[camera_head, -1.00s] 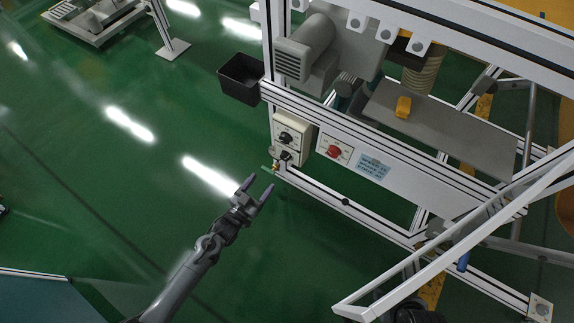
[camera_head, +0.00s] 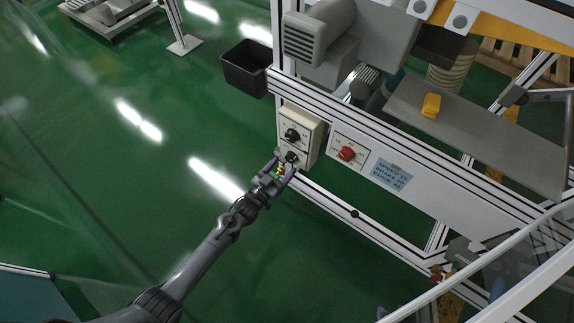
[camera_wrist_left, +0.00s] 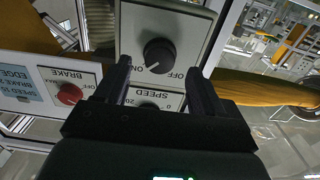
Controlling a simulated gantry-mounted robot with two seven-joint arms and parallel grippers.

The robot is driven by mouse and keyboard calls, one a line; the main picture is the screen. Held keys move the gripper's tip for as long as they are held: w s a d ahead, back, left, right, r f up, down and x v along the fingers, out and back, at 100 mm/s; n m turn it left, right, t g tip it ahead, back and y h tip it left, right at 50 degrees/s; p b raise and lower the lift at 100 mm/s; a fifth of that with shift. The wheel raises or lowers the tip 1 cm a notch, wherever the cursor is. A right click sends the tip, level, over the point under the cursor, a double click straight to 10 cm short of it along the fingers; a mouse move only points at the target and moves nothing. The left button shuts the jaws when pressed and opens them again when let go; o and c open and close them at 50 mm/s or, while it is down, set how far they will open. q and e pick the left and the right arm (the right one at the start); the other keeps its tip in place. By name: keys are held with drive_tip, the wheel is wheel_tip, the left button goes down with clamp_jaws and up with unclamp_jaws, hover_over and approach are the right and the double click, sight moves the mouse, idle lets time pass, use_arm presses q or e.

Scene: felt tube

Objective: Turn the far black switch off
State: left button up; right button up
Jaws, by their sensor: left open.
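The far black switch (camera_head: 292,134) is the upper round knob on a pale control box (camera_head: 315,130). In the left wrist view this black knob (camera_wrist_left: 159,54) sits between ON and OFF labels, its white mark turned toward ON. A second black knob (camera_head: 291,156), labelled SPEED, is just below it, partly hidden by my left gripper (camera_head: 280,166). That gripper is open and empty, close in front of the lower part of the box. In the left wrist view its fingers point toward the ON/OFF knob, one to each side; contact cannot be told.
A red knob (camera_head: 347,154), labelled BRAKE, sits on a white panel right of the box. A sign (camera_head: 393,175) is beside it. A black bin (camera_head: 246,68) is on the frame's left. A yellow block (camera_head: 431,105) lies on a grey plate. Green floor is clear at left.

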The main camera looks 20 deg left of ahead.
sight(289, 160)
use_arm(q)
drive_tip(key=shift+b+x, duration=0.6)
drive_tip(key=shift+x, duration=0.95)
drive_tip(key=shift+c, duration=0.2)
drive_tip(key=c, duration=1)
